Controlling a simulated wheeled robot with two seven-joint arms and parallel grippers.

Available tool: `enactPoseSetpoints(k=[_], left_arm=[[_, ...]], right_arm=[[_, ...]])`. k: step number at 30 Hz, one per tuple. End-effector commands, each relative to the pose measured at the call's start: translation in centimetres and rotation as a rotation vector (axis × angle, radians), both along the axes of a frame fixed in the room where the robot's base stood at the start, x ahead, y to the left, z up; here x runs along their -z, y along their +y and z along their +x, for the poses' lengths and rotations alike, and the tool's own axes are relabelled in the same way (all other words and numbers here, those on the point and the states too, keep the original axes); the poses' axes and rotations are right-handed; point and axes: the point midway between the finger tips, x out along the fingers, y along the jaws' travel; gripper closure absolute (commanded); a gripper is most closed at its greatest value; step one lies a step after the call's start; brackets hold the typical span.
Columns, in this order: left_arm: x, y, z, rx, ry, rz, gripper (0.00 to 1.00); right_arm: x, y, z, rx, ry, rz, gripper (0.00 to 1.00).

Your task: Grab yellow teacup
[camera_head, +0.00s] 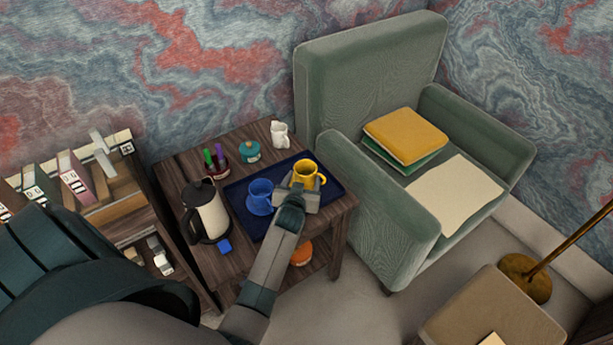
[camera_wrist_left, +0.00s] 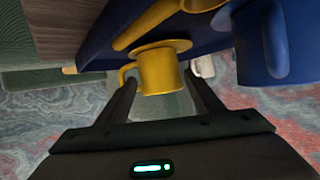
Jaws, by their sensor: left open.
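The yellow teacup (camera_head: 304,172) stands upright near the right end of a dark blue tray (camera_head: 238,192) on the small wooden table. Its handle points right in the head view. My left gripper (camera_head: 298,194) is open at the cup's near side. In the left wrist view, which is upside down, the yellow teacup (camera_wrist_left: 160,74) sits between the two spread fingers of my left gripper (camera_wrist_left: 161,88), its handle by the left finger. Whether a finger touches it I cannot tell. A yellow saucer-like disc shows at the cup's base. My right gripper is not in view.
A blue cup (camera_head: 260,190) stands on the tray just left of my gripper. A kettle (camera_head: 208,212), a teal jar (camera_head: 249,151), a pen holder (camera_head: 215,160) and a white pitcher (camera_head: 279,134) are on the table (camera_head: 260,132). A green armchair (camera_head: 375,215) stands close on the right.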

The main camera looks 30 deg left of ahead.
Motion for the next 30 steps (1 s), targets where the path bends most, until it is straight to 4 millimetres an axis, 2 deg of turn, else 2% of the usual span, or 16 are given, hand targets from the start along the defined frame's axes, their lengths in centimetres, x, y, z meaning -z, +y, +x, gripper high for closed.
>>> enactPoseSetpoints(k=[11,16,23,30], left_arm=[[0.1,0.2,0.3,0.000,0.000,0.000,0.39],[0.6,0.7,1.5,0.000,0.000,0.000,0.39],[1.6,1.6,3.6,-0.001,0.000,0.001,0.39],[2.1,1.9,4.4,0.000,0.001,0.000,0.39]], right_arm=[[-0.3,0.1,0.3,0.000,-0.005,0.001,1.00],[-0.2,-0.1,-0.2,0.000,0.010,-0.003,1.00],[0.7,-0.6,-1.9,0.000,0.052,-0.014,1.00],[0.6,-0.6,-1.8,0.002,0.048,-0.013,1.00]])
